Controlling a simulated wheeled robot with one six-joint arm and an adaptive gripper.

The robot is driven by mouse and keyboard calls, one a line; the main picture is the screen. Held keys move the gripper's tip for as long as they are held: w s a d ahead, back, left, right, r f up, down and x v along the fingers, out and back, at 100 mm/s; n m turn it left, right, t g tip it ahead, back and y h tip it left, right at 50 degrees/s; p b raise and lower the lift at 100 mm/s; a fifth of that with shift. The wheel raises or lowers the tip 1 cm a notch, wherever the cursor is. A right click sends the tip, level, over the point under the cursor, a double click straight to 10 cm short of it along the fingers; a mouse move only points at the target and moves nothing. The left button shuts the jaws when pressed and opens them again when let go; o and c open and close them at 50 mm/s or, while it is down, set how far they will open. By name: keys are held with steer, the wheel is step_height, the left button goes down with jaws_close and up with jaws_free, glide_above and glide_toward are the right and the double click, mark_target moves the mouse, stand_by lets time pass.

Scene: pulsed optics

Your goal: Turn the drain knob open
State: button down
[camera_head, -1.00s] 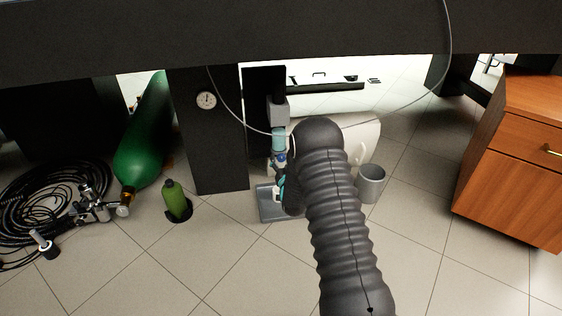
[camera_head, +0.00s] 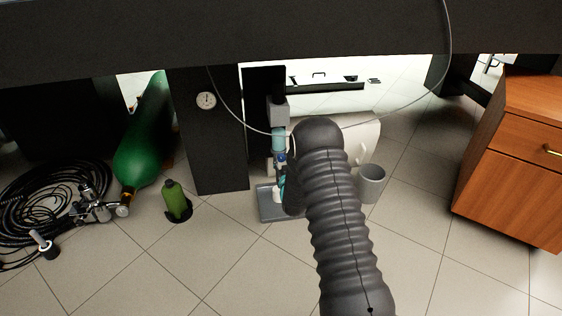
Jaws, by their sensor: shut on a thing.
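A filter unit with a grey head (camera_head: 278,112) and a teal bowl (camera_head: 278,139) is mounted upright beside the dark table leg. The small blue drain knob (camera_head: 281,157) is at its lower end. My gripper (camera_head: 282,172) reaches up from below and is shut on the knob. Its dark body is partly hidden behind my sleeved arm, and the fine finger contact is too small to see clearly. A white cup-like thing (camera_head: 278,196) stands under the unit on a grey tray (camera_head: 268,210).
A grey bin (camera_head: 371,182) stands right of my arm. A green bottle (camera_head: 174,199), a green gas cylinder (camera_head: 145,150) and coiled black hoses (camera_head: 45,195) are at left. A wooden cabinet (camera_head: 510,170) is at right. The table edge (camera_head: 330,35) crosses overhead. The front floor is clear.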

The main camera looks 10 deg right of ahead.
steer(key=n, duration=1.1)
steer(key=shift+r+n, duration=0.1)
steer(key=shift+n, duration=1.8)
steer(key=c, duration=0.8)
jaws_free()
